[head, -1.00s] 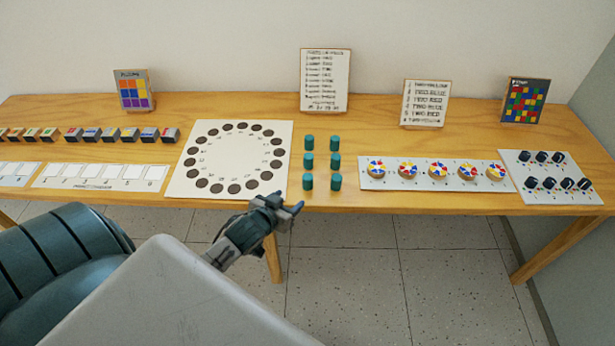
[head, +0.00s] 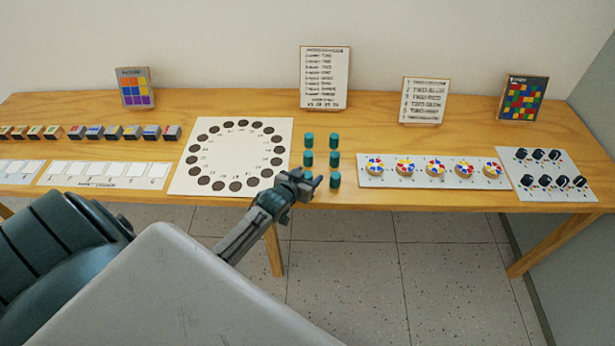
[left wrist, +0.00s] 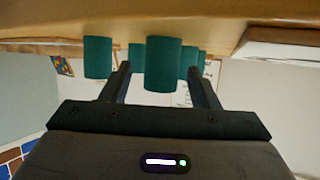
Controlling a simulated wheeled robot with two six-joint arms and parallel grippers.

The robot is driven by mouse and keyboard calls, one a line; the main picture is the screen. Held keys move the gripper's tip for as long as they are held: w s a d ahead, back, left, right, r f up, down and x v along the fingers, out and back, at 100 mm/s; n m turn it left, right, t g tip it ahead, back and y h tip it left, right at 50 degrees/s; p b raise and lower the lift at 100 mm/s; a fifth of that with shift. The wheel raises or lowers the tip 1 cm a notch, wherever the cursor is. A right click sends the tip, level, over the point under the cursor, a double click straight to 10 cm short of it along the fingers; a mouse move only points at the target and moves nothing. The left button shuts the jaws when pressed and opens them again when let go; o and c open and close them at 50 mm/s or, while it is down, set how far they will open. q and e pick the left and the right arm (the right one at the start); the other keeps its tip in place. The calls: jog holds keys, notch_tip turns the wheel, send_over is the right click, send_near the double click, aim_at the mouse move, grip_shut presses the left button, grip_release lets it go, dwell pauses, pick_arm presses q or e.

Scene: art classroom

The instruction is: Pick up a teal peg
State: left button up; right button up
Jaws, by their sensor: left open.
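Several teal pegs stand upright in two columns on the table, among them the far left peg (head: 308,140), the middle left peg (head: 308,158) and the near right peg (head: 335,180). My left gripper (head: 313,182) is open at the table's front edge, where it hides the near left peg in the head view. In the upside-down left wrist view, a teal peg (left wrist: 163,63) appears between the open fingers of my left gripper (left wrist: 159,72). I cannot tell how deep it sits between them. Another peg (left wrist: 97,57) is outside the fingers. My right gripper is not in view.
A white board with a ring of dark holes (head: 233,155) lies left of the pegs. A strip with coloured discs (head: 388,181) lies to the right, then a panel with black knobs (head: 553,190). Upright cards stand behind.

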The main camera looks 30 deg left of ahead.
pick_arm(q)
jog(key=shift+w, duration=0.1)
jog(key=c, duration=1)
jog(key=shift+c, duration=0.2)
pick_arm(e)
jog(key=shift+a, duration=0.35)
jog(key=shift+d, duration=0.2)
